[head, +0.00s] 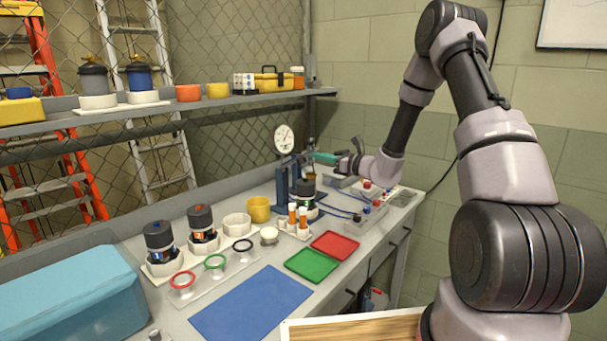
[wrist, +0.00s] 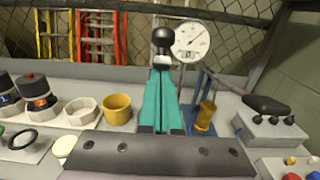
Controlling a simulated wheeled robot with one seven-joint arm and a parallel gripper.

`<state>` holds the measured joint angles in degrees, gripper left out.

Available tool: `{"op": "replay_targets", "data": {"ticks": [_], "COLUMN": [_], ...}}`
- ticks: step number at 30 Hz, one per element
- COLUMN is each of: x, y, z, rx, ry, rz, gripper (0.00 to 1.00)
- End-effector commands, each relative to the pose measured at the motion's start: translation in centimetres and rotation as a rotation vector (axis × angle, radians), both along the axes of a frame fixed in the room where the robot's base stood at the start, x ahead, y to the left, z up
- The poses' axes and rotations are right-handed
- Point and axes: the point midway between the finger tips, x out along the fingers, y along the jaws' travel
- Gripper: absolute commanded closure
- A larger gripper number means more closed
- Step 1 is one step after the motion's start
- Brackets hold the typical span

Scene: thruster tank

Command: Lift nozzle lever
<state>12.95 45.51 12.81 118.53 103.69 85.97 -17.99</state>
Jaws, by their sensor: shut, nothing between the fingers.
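My gripper (head: 316,156) has teal fingers and reaches in from the right toward the blue stand (head: 283,186) on the bench. In the wrist view its fingers (wrist: 162,72) are together and empty. A black ball knob (wrist: 163,40), which looks like the lever's end, shows just beyond the fingertips; I cannot tell whether they touch. The blue stand (wrist: 200,88) is right of the fingers, with a brass-coloured cylinder (wrist: 205,116) by it. A round white dial gauge (head: 284,139) is above the stand, and shows in the wrist view (wrist: 192,40). The lever's arm is mostly hidden.
Black-topped canisters (head: 202,222), a yellow cup (head: 259,209) and a white hexagonal holder (head: 237,224) stand left of the stand. Orange-and-white vials (head: 302,220), a red tray (head: 335,245) and a green tray (head: 312,265) are in front. A control box (wrist: 270,125) is at right. A shelf (head: 225,100) runs behind.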

Motion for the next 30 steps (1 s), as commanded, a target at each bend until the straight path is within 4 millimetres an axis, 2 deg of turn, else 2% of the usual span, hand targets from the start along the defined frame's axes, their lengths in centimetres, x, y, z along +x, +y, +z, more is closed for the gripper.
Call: {"op": "replay_targets", "data": {"ticks": [3, 10, 18, 30], "x": [0.5, 1.0, 2.6, 4.0], "y": [0.6, 1.0, 2.6, 4.1], "z": [1.3, 2.2, 4.6, 6.1], "rx": [0.000, 0.001, 0.001, -0.001], "ry": [-0.003, -0.002, -0.002, -0.004], "rz": [0.002, 0.001, 0.002, 0.002], "gripper": [1.00, 1.00, 1.00, 1.00]}}
